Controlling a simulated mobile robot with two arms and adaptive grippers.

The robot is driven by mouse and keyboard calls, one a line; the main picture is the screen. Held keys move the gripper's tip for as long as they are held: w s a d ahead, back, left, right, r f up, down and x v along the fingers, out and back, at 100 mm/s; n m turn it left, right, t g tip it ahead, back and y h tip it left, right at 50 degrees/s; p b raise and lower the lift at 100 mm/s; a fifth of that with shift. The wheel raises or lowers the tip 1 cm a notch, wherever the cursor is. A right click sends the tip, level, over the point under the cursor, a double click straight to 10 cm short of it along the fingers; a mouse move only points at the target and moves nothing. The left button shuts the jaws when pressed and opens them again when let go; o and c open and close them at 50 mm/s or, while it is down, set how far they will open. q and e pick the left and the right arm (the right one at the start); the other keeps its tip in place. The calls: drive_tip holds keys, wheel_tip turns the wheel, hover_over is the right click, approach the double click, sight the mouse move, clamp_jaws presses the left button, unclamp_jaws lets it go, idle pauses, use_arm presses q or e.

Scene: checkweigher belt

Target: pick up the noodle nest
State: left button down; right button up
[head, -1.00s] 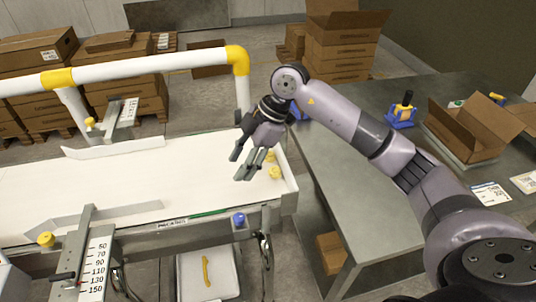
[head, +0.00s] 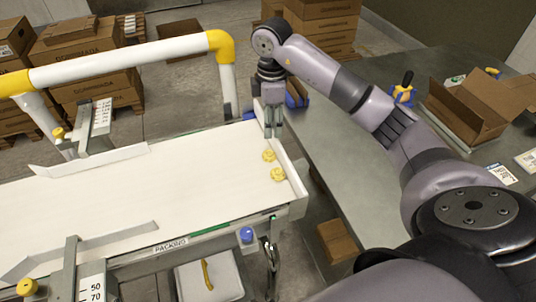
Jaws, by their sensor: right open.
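Two yellow noodle nests lie on the white belt near its right end: a farther noodle nest (head: 268,155) and a nearer noodle nest (head: 278,174). They sit close together and both are in plain view. My right gripper (head: 273,132) points down just behind the farther nest in the picture. Its fingers are open and empty, and they look apart from the nest; their exact height above the belt is hard to tell. My left gripper is out of view.
The belt (head: 165,185) has a low raised rim at its right end. A white and yellow tube rail (head: 130,55) crosses the far side. A grey table (head: 345,150) with an open carton (head: 475,108) stands to the right. The middle of the belt is clear.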

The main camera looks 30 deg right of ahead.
hover_over(270, 152)
wheel_tip(270, 152, down, 6)
drive_tip(key=shift+p, duration=0.45)
drive_tip(key=shift+s+f+p, duration=0.1)
drive_tip(key=shift+f+p, duration=0.35)
drive_tip(key=shift+f, duration=2.7)
drive_tip(key=c, duration=0.5)
